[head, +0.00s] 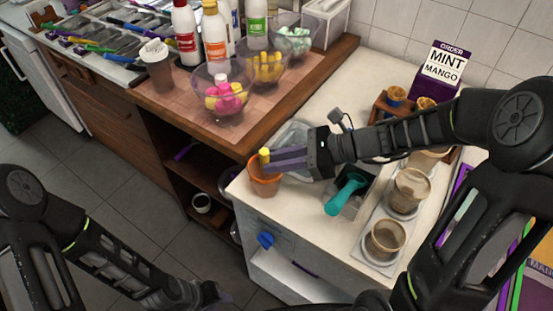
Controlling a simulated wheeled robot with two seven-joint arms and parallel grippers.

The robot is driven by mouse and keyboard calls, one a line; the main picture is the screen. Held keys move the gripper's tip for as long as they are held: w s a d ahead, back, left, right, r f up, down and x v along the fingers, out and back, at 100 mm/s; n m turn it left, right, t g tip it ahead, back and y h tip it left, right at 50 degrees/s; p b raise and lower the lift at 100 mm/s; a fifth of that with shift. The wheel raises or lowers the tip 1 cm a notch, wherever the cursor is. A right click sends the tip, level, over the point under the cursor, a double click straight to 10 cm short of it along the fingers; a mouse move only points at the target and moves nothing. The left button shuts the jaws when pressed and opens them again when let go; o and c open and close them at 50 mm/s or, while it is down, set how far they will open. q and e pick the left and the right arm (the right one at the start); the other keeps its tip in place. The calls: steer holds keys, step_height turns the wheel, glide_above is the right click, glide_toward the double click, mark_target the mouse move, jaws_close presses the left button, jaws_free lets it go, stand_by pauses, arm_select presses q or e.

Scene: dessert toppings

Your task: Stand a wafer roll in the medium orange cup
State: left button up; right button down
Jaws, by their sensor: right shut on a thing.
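An orange cup (264,186) stands at the left corner of the white counter. A short yellow wafer roll (264,154) is upright over the cup's mouth. My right gripper (270,161) reaches in from the right with its purple fingers at the cup's rim, shut on the roll. The roll's lower end is hidden by the fingers and rim, so I cannot tell how deep it sits or whether it touches the cup. My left gripper (222,298) is low over the floor at the bottom edge, dark and too unclear to read.
A teal scoop (346,194) lies right of the cup, by a grey container. Glass cups (410,190) stand on a tray further right. A bowl of pink and yellow pieces (224,101) and several bottles (214,36) stand on the wooden counter behind. A mint-mango sign (441,67) stands at the back.

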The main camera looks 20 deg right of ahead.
steer(key=c, duration=1.3)
jaws_free()
steer(key=shift+o, duration=0.2)
step_height(320, 180, up, 6)
steer(key=p, duration=0.5)
steer(key=shift+p, duration=0.3)
